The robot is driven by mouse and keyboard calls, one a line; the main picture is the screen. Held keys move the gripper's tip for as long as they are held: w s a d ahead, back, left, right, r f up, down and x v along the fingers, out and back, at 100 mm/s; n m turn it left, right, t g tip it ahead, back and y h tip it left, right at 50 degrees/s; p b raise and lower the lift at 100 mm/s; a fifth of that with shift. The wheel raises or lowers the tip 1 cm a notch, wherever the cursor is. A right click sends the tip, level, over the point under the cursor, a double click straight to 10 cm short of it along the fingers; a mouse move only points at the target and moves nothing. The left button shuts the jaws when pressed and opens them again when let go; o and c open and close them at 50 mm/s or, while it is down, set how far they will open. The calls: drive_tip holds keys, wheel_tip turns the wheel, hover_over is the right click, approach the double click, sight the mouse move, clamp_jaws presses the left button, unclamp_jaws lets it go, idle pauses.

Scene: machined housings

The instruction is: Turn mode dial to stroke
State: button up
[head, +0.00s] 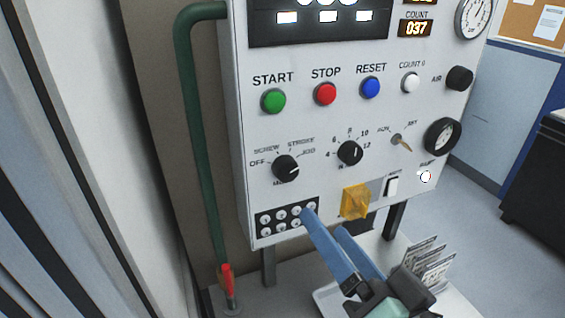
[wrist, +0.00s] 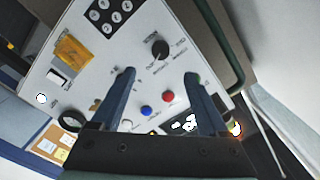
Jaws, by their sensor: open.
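The mode dial (head: 285,168) is a round black knob on the lower left of the white panel. Labels OFF, SCREW, STROKE and JOG arc over it. Its white mark points to the right, on the JOG side and not up towards STROKE. It also shows in the wrist view (wrist: 160,50), just beyond the fingertips. My gripper (head: 325,222) has two blue fingers, spread apart with nothing between them. In the head view it is below and right of the dial, in front of the panel's lower edge, apart from the dial.
A second black dial (head: 350,152) with numbers sits to the right. Green, red, blue and white buttons line up above. A socket block (head: 287,217) and a yellow part (head: 355,201) are below. A green pipe (head: 190,120) runs down the panel's left side.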

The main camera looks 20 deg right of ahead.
sight(288, 174)
drive_tip(key=w+p, duration=0.1)
drive_tip(key=w, duration=0.2)
drive_tip(key=w+p, duration=0.2)
drive_tip(key=w, duration=0.2)
drive_tip(key=w+p, duration=0.1)
drive_tip(key=w, duration=0.3)
drive_tip(key=shift+a+r, duration=0.15)
drive_tip(key=shift+a, duration=0.1)
drive_tip(key=shift+w, duration=0.6)
clamp_jaws()
